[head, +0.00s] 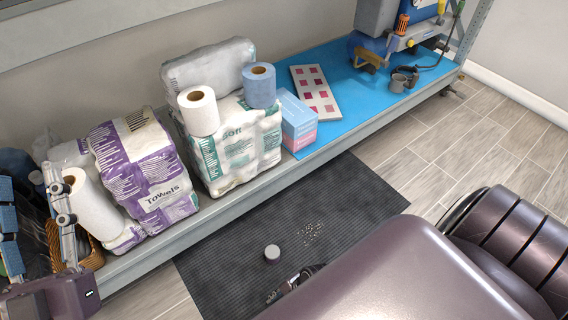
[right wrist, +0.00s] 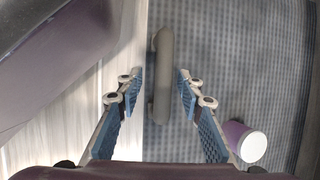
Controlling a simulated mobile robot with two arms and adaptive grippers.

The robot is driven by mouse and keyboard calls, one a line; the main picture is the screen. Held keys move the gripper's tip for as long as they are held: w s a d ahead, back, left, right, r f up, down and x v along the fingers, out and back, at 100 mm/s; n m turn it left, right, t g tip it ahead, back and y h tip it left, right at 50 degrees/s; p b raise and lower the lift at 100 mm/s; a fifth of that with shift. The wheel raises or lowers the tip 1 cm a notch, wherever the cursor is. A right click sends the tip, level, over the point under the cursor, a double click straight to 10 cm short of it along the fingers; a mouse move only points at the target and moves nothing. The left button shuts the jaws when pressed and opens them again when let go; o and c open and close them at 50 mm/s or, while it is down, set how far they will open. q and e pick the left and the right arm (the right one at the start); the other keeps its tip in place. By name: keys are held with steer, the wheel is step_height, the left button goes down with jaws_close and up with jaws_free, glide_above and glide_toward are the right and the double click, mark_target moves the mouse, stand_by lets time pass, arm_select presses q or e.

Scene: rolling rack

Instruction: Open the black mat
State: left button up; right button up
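The black mat (head: 330,205) lies flat on the floor in front of the rack; in the right wrist view its ribbed surface (right wrist: 260,60) fills the right side. A grey, rounded bar-like piece (right wrist: 163,75) lies along the mat's edge. My right gripper (right wrist: 157,77) is open, its blue-padded fingers on either side of that piece with gaps; whether it touches is unclear. In the head view the right gripper (head: 292,282) is mostly hidden by my arm. My left gripper (head: 32,188) is open and empty at the far left by the rack.
A small cup (head: 272,253) and scattered crumbs (head: 311,233) are on the mat; the cup (right wrist: 243,143) is close to my right finger. The rack's lower shelf (head: 240,190) holds towel packs, rolls and boxes. Bare floor (head: 480,135) lies to the right.

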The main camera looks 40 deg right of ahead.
steer(key=v, duration=1.1)
steer(key=shift+s+r, duration=0.15)
steer(key=shift+r, duration=0.15)
steer(key=shift+d, duration=0.1)
